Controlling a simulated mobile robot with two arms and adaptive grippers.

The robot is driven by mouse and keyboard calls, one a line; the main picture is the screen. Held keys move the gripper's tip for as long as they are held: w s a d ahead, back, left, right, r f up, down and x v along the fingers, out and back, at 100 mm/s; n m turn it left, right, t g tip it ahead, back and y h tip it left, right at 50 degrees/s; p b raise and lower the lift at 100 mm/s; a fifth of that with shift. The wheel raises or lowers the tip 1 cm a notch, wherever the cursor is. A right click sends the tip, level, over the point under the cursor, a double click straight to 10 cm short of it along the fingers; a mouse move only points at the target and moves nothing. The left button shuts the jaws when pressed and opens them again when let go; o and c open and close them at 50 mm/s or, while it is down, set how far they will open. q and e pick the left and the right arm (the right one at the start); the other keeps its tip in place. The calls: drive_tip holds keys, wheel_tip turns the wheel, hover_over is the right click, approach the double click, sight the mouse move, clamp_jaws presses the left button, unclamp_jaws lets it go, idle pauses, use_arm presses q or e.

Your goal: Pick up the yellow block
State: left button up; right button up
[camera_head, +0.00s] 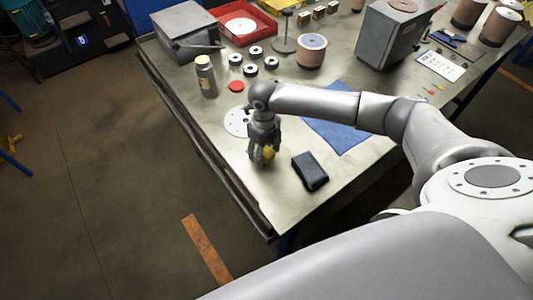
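The yellow block (269,153) is on or just above the near left part of the workbench (355,180). It is small and partly hidden by the fingers of my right gripper (262,158). The gripper points down at the block, with its fingers around or right beside it. I cannot tell whether the fingers touch the block or whether it is lifted. My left gripper is not in view.
A black case (310,171) lies just right of the gripper. A white disc (238,122) and a red disc (236,86) lie behind it, near a grey bottle (206,76). A blue cloth (338,132) lies under my arm. The bench's left edge is close.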

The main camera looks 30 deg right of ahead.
drive_tip(key=c, duration=0.7)
drive_tip(key=shift+r, duration=0.1)
drive_tip(key=shift+w+r, duration=0.1)
drive_tip(key=shift+r, duration=0.5)
drive_tip(key=shift+s+a+r+b, duration=1.1)
drive_tip(key=shift+a+r, duration=0.85)
drive_tip(key=shift+a, duration=0.1)
drive_tip(key=shift+s+a+r+b, duration=0.95)
drive_tip(key=shift+s+a+r, duration=0.15)
drive_tip(key=shift+a+r, duration=0.95)
drive_tip(key=shift+s+a+r+b, duration=1.1)
drive_tip(key=shift+a+r, duration=0.75)
drive_tip(key=shift+a, duration=0.25)
